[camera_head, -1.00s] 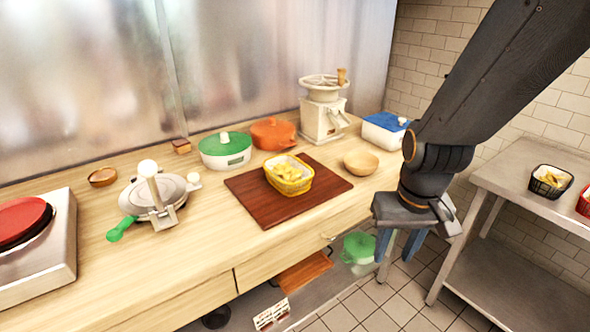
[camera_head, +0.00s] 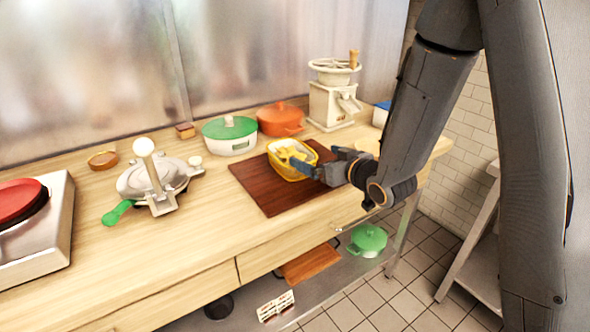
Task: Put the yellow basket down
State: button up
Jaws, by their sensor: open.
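The yellow basket (camera_head: 287,168) stands upright on a dark wooden board on the counter, with pale yellow food in it. My gripper (camera_head: 308,168) is open and reaches in from the right at the basket's right side. One blue-grey finger shows at or over the basket's right rim. I cannot tell whether the fingers touch the basket. The wrist and fingers hide part of the basket's right side and the board's right part.
The board (camera_head: 270,195) lies on the wooden counter (camera_head: 200,240). Behind it stand a green-lidded pot (camera_head: 230,135), an orange pot (camera_head: 281,119) and a white grinder (camera_head: 333,100). A waffle iron (camera_head: 155,180) and a burner (camera_head: 30,225) are left. Bare counter lies in front.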

aim_at(309, 181)
jog(key=shift+s+a+f+n+y+b, duration=0.15)
jog(key=shift+a+f+y+b, duration=0.15)
jog(key=shift+a, duration=0.25)
jog(key=shift+s+a+f+n+y+b, duration=0.15)
jog(key=shift+a+f+y+b, duration=0.15)
jog(key=shift+a, duration=0.25)
jog(key=shift+s+a+f+b, duration=0.2)
jog(key=shift+f+b, duration=0.1)
jog(key=shift+f, duration=0.1)
jog(key=shift+s+a+f+b, duration=0.1)
jog(key=shift+s+f+b, duration=0.15)
jog(key=shift+f, duration=0.15)
jog(key=shift+s+f, duration=0.1)
jog(key=shift+f, duration=0.15)
jog(key=shift+w+f, duration=0.2)
jog(key=shift+f, duration=0.05)
jog(key=shift+w+d+r, duration=0.1)
jog(key=shift+w, duration=0.05)
jog(key=shift+w+a+r, duration=0.1)
jog(key=shift+w+a, duration=0.1)
jog(key=shift+a, duration=0.05)
jog(key=shift+x, duration=0.9)
jog(key=shift+d+f+p+x, duration=0.1)
jog(key=shift+p+x, duration=0.45)
jog(key=shift+x, duration=0.8)
jog(key=shift+d+f+p+x, duration=0.15)
jog(key=shift+p+x, duration=0.35)
jog(key=shift+x, duration=0.8)
jog(key=shift+w, duration=0.1)
